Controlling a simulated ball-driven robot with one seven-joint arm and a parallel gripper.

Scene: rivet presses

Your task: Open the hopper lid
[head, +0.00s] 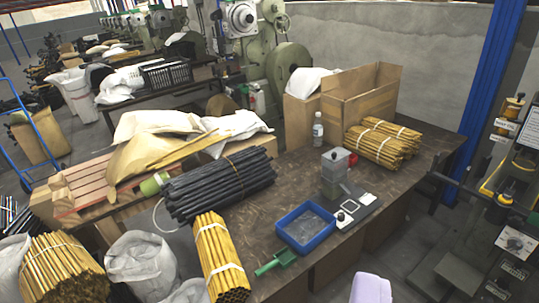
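A small grey device stands upright on the brown workbench, right of the blue tray. Its upper part is a grey box that looks like the hopper (335,165). A flat grey top, which looks like the lid (334,154), seems to lie closed on it, but it is too small to be sure. A light base plate (357,207) with a white square panel and a dark ring extends in front of it. A small red part (352,158) shows just behind the box. My gripper is not in view, and nothing is seen touching the device.
The blue tray (305,241) and a green scoop (275,262) lie left of the device. Yellow rod bundles (383,142), black rods (218,184), a bottle (318,128) and cardboard boxes (360,92) crowd the workbench (295,175). A pale lavender shape (371,288) shows at the bottom edge.

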